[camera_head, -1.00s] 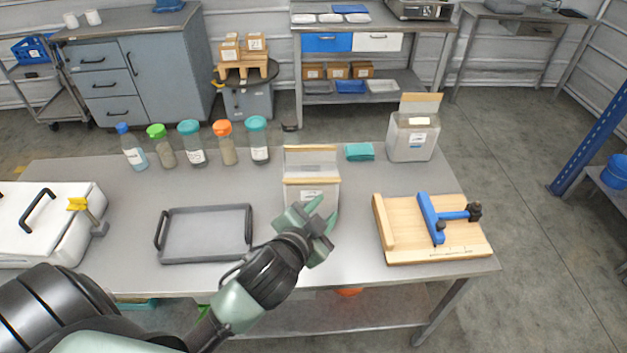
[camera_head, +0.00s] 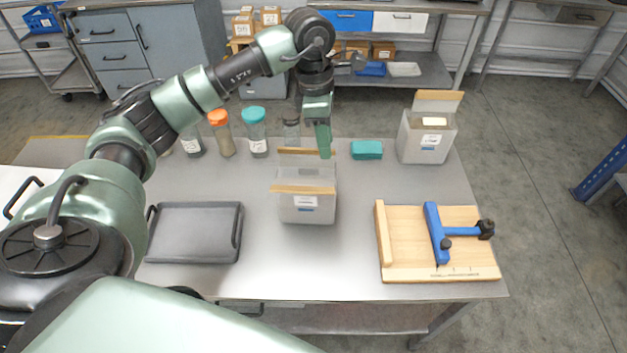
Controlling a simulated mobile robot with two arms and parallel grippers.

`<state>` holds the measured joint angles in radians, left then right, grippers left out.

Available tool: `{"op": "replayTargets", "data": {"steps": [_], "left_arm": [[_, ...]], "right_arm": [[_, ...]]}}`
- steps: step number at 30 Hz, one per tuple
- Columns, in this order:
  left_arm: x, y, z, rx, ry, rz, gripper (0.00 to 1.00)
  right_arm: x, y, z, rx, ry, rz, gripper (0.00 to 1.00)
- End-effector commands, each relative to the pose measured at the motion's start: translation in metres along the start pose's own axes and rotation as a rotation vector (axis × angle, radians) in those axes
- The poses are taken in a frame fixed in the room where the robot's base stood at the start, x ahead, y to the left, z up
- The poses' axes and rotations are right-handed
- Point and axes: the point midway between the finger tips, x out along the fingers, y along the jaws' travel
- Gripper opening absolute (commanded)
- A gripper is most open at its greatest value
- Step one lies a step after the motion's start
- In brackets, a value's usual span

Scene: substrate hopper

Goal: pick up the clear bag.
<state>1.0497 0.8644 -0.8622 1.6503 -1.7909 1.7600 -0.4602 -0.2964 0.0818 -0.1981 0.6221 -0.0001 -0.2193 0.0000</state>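A clear bag (camera_head: 307,209) with tan strips along its top and a white label stands upright in the middle of the grey table. Another pale, see-through container (camera_head: 425,143) with a tan flap and a label stands at the back right. My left gripper (camera_head: 324,157) reaches over the table from the left and points down at the back right edge of the clear bag. It is seen nearly edge-on, so its opening and any contact with the bag's back strip are unclear. My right gripper is not in view.
A grey tray (camera_head: 194,233) lies left of the bag. A wooden board (camera_head: 405,255) with a blue clamp (camera_head: 436,232) lies to the right. A teal block (camera_head: 367,150) and several lidded bottles (camera_head: 255,133) stand along the back edge. The front middle of the table is clear.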

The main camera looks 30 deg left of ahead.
Motion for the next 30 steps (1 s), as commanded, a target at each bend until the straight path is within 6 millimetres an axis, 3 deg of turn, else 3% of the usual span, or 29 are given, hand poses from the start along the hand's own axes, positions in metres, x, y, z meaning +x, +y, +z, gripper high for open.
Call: {"op": "replayTargets", "data": {"steps": [3, 6, 11, 18, 22, 30], "left_arm": [[-0.016, 0.014, -0.033, -0.029, 0.115, 0.031, 0.33], [-0.015, 0.017, -0.043, -0.038, 0.151, 0.035, 0.33], [0.002, 0.017, -0.047, -0.039, 0.154, 0.034, 0.33], [0.032, 0.016, -0.052, -0.038, 0.152, 0.032, 0.33], [0.050, 0.018, -0.054, -0.038, 0.151, 0.034, 0.33], [0.057, 0.018, -0.054, -0.037, 0.148, 0.036, 0.33]], "right_arm": [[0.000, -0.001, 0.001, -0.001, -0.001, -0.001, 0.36], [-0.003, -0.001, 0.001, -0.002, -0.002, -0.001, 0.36], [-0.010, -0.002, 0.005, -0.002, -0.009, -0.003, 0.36], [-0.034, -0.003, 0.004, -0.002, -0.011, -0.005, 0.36], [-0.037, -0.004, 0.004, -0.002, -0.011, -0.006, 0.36], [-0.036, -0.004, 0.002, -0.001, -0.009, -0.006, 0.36]]}}
